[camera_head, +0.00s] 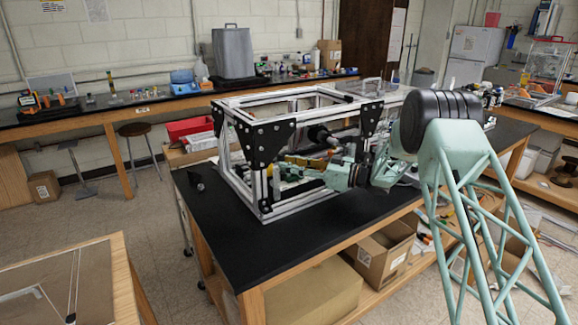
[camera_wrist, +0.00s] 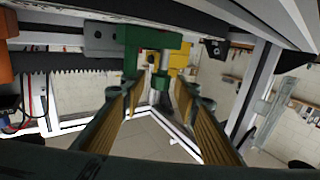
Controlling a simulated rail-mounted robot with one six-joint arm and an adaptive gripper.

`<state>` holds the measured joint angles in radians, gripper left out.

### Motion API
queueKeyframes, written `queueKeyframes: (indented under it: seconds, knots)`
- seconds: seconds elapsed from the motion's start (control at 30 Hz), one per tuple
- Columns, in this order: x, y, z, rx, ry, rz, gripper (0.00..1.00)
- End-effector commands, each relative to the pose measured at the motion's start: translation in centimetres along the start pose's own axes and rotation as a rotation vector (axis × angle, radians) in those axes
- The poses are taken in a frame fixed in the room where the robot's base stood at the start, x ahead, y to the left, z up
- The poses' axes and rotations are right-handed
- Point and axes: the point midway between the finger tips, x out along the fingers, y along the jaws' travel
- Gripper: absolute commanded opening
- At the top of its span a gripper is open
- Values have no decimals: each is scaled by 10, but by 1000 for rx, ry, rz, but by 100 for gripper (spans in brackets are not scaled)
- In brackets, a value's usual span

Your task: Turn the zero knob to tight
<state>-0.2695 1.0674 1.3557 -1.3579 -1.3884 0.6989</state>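My gripper (camera_wrist: 158,90) is open in the wrist view, its two gold-padded fingers apart with nothing between the pads. Just beyond the fingertips is a green bracket (camera_wrist: 130,40) with a short green upright cylinder (camera_wrist: 163,64) beneath it. A yellow part (camera_wrist: 180,58) sits behind the cylinder. I cannot tell for certain which of these is the zero knob, and no tight marking is legible. In the head view my gripper (camera_head: 292,165) reaches inside the extrusion frame (camera_head: 287,205); my wrist and the frame's posts hide much of it.
A dark toothed rack (camera_wrist: 65,80) and an orange part with wires (camera_wrist: 5,65) are left of the fingers. Pale frame bars pass above and to the right. The frame stands on a black-topped bench (camera_head: 240,250), whose front-left top is mostly bare.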

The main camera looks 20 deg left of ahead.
Motion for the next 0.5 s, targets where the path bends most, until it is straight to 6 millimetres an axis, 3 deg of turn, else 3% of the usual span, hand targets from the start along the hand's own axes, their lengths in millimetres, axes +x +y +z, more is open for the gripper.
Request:
queueKeyframes:
  seconds: [0.27,0.5]
  knots:
    - [0,0,0,0,0,0,28]
    - [0,0,0,0,0,0,6]
